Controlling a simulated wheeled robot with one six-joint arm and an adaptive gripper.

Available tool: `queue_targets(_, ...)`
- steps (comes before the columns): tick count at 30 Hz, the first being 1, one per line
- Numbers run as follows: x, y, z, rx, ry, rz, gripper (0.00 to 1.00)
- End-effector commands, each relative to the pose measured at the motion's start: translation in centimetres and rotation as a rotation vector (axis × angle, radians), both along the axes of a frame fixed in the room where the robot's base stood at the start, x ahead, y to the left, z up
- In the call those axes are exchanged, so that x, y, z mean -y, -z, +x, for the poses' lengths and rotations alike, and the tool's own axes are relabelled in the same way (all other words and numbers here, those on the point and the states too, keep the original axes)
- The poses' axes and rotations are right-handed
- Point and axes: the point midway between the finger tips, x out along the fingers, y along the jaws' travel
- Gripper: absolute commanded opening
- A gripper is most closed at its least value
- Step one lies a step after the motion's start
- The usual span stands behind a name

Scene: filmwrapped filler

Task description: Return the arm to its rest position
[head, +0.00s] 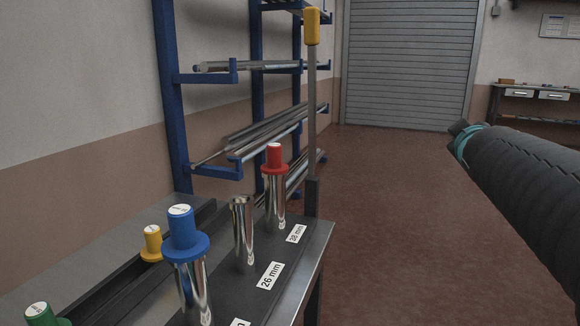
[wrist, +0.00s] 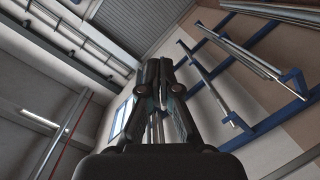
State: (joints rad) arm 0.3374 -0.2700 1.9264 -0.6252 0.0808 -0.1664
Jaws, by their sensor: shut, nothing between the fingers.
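My gripper (wrist: 157,82) shows in the wrist view with its dark fingers together and nothing between them. It points up toward the wall and ceiling, away from the bench. In the head view part of my arm, dark with a teal ring, comes in from the right edge; the gripper itself is not visible there. The arm is over open floor, apart from the bench (head: 318,243).
On the bench stand metal tubes with a blue plug (head: 183,233) and a red plug (head: 274,160), and an open tube (head: 242,232). A yellow plug (head: 152,243) and a green plug (head: 42,315) sit left. A blue rack (head: 174,120) holds bars behind. Floor to the right is clear.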

Motion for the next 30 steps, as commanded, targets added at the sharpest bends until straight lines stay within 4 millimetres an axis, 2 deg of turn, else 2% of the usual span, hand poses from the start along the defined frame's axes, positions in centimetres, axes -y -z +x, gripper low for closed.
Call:
queue_targets(1, -0.4, 2.9, -1.6, -0.061, 0.041, 0.094, 0.0)
queue_targets(3, -1.2, 6.9, -3.8, -0.147, 0.099, 0.223, 0.0)
queue_targets(5, -2.1, 10.1, -5.9, -0.22, 0.143, 0.322, 0.0)
queue_targets(9, -5.4, 16.9, -11.1, -0.392, 0.224, 0.528, 0.0)
queue_targets(15, -11.6, 24.7, -19.6, -0.637, 0.284, 0.759, 0.0)
queue_targets(18, -15.0, 27.6, -23.7, -0.736, 0.269, 0.835, 0.0)
queue_targets(22, -17.4, 28.6, -26.1, -0.749, 0.201, 0.848, 0.0)
queue_targets(26, -18.4, 27.6, -26.5, -0.724, 0.145, 0.829, 0.0)
queue_targets(30, -18.6, 27.5, -26.5, -0.725, 0.132, 0.823, 0.0)
